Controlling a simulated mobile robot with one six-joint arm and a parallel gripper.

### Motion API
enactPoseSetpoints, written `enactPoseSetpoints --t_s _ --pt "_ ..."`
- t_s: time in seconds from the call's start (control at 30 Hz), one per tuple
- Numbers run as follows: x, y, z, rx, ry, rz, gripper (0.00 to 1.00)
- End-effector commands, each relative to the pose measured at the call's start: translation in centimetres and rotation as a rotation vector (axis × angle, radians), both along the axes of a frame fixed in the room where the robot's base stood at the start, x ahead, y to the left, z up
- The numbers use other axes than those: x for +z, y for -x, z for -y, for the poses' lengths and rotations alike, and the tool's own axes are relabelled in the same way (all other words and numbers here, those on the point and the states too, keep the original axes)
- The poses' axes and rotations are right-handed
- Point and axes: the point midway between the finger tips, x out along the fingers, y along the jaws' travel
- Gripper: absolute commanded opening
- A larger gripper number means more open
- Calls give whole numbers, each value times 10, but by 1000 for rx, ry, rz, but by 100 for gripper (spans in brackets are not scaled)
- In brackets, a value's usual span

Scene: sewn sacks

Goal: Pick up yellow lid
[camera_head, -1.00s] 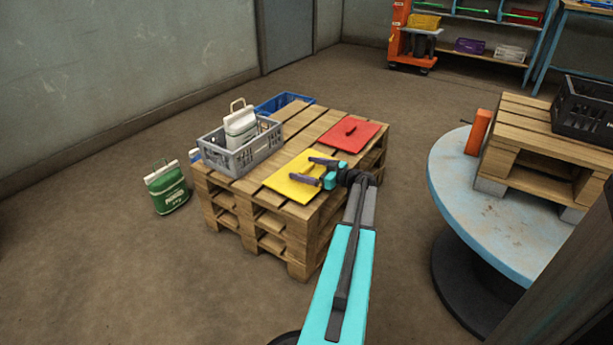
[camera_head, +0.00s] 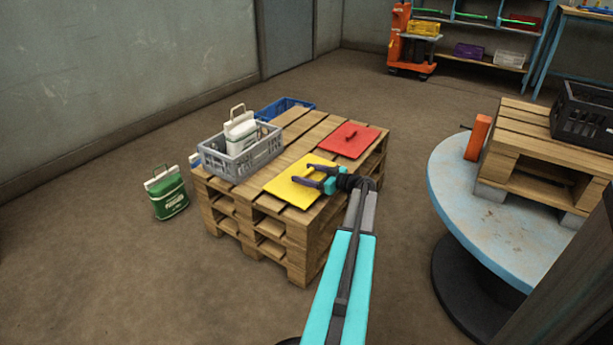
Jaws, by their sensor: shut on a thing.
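The yellow lid (camera_head: 290,188) is a flat square panel at the front right of the stacked wooden pallets (camera_head: 250,190). It lies on the pallet top or very close to it; I cannot tell whether there is a gap. My gripper (camera_head: 303,175) is over the lid's middle, reaching in from the right, and is shut on the lid. The gripped part of the lid is hidden by the fingers.
A red lid (camera_head: 349,139) lies behind on the same pallets. A grey crate (camera_head: 240,164) holding a white sack (camera_head: 240,133) stands at the left, with a blue crate (camera_head: 285,106) behind. A green sack (camera_head: 167,193) stands on the floor. A round blue table (camera_head: 480,215) is at the right.

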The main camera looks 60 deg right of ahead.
Motion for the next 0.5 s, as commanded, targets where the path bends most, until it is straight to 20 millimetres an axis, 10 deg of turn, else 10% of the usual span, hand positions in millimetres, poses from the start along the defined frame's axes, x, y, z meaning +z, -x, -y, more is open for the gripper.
enactPoseSetpoints --t_s 0.5 --pt "35 4 15 -1 0 0 44"
